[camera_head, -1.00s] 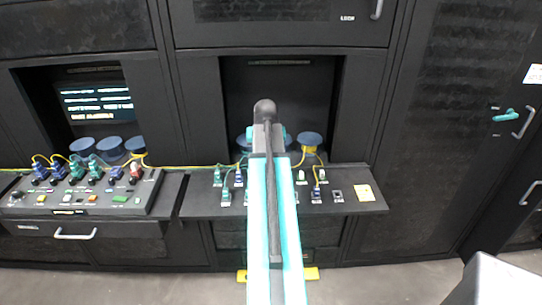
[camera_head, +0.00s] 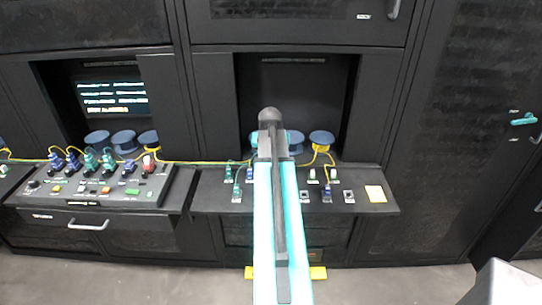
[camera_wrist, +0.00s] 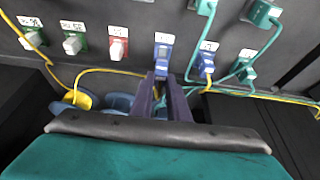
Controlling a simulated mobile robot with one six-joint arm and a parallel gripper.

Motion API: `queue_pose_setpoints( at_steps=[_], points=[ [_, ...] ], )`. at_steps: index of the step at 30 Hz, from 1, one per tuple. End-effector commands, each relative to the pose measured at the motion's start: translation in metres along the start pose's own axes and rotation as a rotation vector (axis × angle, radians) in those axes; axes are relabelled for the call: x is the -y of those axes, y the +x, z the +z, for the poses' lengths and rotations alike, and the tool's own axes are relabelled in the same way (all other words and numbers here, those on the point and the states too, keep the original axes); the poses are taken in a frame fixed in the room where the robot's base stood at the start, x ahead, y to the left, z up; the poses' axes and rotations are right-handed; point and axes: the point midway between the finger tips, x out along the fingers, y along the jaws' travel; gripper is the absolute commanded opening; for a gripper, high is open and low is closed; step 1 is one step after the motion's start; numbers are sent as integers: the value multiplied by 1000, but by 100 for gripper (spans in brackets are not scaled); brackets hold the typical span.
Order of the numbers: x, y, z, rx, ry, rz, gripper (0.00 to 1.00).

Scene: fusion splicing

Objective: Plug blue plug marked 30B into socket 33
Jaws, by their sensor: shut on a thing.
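In the wrist view a blue plug (camera_wrist: 163,57) with a white label stands at the ends of my gripper's (camera_wrist: 162,76) two fingers, which are shut on it. The label is too small to read surely. Another blue plug (camera_wrist: 207,65) with a yellow cable is to its right. In the head view my arm covers my gripper and the plug in it. A blue plug (camera_head: 327,194) and an empty-looking socket (camera_head: 348,196) show on the shelf right of my arm. I cannot read which socket is 33.
Green plugs (camera_wrist: 262,14) with green cables stand at the right in the wrist view. Red (camera_wrist: 118,47) and green (camera_wrist: 74,43) white-topped plugs are at the left. A console (camera_head: 110,190) with several cabled plugs is at the left in the head view. A yellow note (camera_head: 375,194) lies at the right.

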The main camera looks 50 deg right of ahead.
Motion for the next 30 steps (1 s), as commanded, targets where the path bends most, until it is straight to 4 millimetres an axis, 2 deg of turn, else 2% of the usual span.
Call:
queue_pose_setpoints(
  at_steps=[12, 30],
  points=[
    [0, 21, 9, 0, 0, 0, 0],
    [0, 24, 10, 0, 0, 0, 0]
  ],
)
